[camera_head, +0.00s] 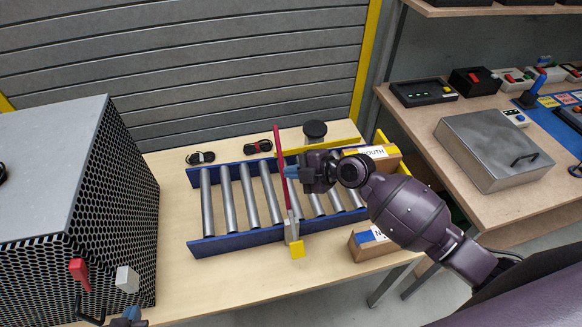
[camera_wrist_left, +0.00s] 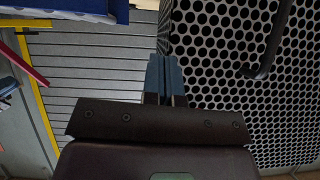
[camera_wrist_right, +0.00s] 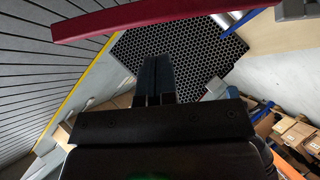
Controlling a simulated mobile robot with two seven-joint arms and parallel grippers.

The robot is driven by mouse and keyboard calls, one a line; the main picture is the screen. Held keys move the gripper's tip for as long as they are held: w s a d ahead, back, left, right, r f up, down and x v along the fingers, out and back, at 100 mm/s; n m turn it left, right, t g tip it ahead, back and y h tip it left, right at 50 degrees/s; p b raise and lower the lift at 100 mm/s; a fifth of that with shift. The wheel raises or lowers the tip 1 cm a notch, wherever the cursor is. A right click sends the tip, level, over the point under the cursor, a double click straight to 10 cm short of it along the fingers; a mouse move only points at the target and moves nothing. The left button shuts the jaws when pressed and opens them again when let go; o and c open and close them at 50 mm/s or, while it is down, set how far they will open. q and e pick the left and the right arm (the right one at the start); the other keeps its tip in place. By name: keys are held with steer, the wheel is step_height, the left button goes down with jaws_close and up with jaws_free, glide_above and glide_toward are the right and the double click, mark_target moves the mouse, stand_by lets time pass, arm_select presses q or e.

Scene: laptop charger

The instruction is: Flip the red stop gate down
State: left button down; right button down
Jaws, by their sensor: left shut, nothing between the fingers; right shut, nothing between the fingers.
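The red stop gate (camera_head: 279,150) is a long red bar on a grey post (camera_head: 291,229) at the roller conveyor's near side. The bar rises from the post, its tip showing past the far rail; its exact tilt is hard to judge. In the right wrist view the bar (camera_wrist_right: 150,15) crosses the top. My right gripper (camera_head: 288,172) is shut and empty, its blue fingertips right beside the bar's right side; contact cannot be told. My left gripper (camera_head: 128,318) is shut and empty at the bottom edge, by the mesh box; its fingers show in the left wrist view (camera_wrist_left: 165,75).
The conveyor (camera_head: 228,200) has blue rails (camera_head: 215,246). A large mesh box (camera_head: 120,200) stands left, with a red lever (camera_head: 79,271). Cardboard boxes (camera_head: 372,243) sit at the conveyor's right end. A second table (camera_head: 500,205) holds a metal case (camera_head: 492,145). Bare tabletop (camera_head: 190,285) lies in front.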

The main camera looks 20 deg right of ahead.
steer(key=shift+w+d+f, duration=0.1)
steer(key=shift+w+f, duration=0.85)
steer(key=shift+w, duration=0.25)
